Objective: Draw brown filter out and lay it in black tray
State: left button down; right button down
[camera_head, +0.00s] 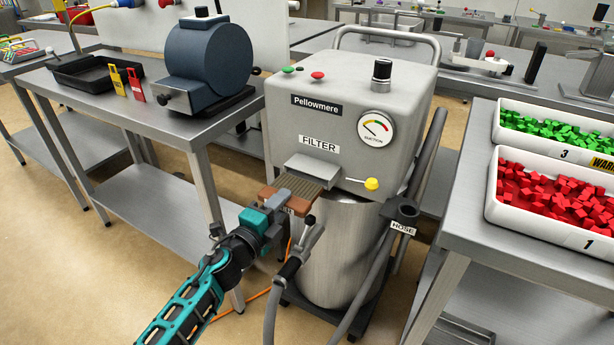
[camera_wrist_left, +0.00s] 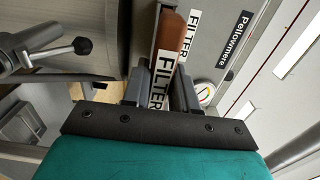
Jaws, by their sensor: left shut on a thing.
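The brown filter (camera_head: 305,183) sticks out of the slot under the FILTER label on the grey Pellowmere machine (camera_head: 345,95). Its ridged panel shows below the metal slot hood, and its far end is hidden there. My left gripper (camera_head: 278,203) is shut on the filter's brown front end. In the left wrist view my left gripper's fingers (camera_wrist_left: 162,88) stand either side of the filter (camera_wrist_left: 171,38), which has a white FILTER label. The black tray (camera_head: 62,79) lies on the steel table at the left. My right gripper is not in view.
A dark blue drum unit (camera_head: 205,50) and red and yellow tags (camera_head: 136,84) stand right of the tray. A yellow-knobbed lever (camera_head: 371,184) and a hose holder (camera_head: 402,212) are beside the filter. White bins of red and green pieces (camera_head: 560,195) fill the right table.

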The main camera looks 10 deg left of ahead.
pick_arm(q)
jog(key=shift+p+v, duration=0.3)
jog(key=shift+v, duration=1.3)
jog(key=v, duration=1)
jog(key=shift+p, duration=0.35)
jog(key=shift+r, duration=0.1)
